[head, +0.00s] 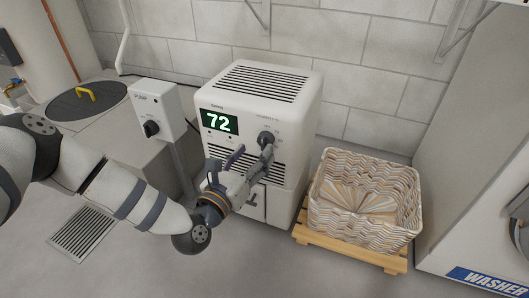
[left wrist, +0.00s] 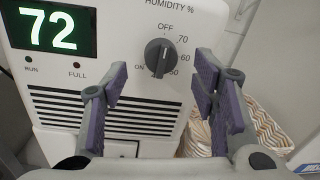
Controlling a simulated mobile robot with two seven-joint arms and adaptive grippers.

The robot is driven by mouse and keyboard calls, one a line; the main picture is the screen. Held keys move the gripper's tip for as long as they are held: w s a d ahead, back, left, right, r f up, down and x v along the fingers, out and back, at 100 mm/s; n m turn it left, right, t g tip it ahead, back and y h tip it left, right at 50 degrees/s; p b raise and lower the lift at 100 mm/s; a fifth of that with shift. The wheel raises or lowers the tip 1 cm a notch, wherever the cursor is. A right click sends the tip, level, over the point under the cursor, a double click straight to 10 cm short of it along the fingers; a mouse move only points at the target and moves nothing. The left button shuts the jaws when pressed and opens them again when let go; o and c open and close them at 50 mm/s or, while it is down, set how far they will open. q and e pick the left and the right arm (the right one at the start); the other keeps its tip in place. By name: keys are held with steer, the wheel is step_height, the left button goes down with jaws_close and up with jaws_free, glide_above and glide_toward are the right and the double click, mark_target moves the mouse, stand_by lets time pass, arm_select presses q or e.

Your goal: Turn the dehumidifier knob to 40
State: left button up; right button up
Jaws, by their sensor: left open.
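The white dehumidifier (head: 285,108) stands against the block wall. Its green display (head: 219,121) reads 72. Its dark round knob (head: 266,138) is at the upper right of the front panel. In the left wrist view the knob (left wrist: 160,57) is ringed by OFF, 70, 60, 50 and ON; the label at its bottom is partly hidden, and its exact setting is hard to tell. My left gripper (head: 252,158) is open in front of the panel, just below the knob. In the wrist view its fingers (left wrist: 158,82) are spread to either side, apart from the knob. My right gripper is not in view.
A grey control box (head: 158,108) with its own black knob stands on a post to the left. A woven basket (head: 365,205) sits on a wooden pallet (head: 343,250) at right, beside a washer (head: 480,240). A round lid (head: 88,101) with a yellow handle lies behind my arm.

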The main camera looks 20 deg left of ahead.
mark_target(261, 144)
arm_select(q)
steer(key=w, duration=0.3)
steer(key=w+b, duration=0.1)
steer(key=shift+w+d, duration=0.25)
steer(key=c, duration=1.2)
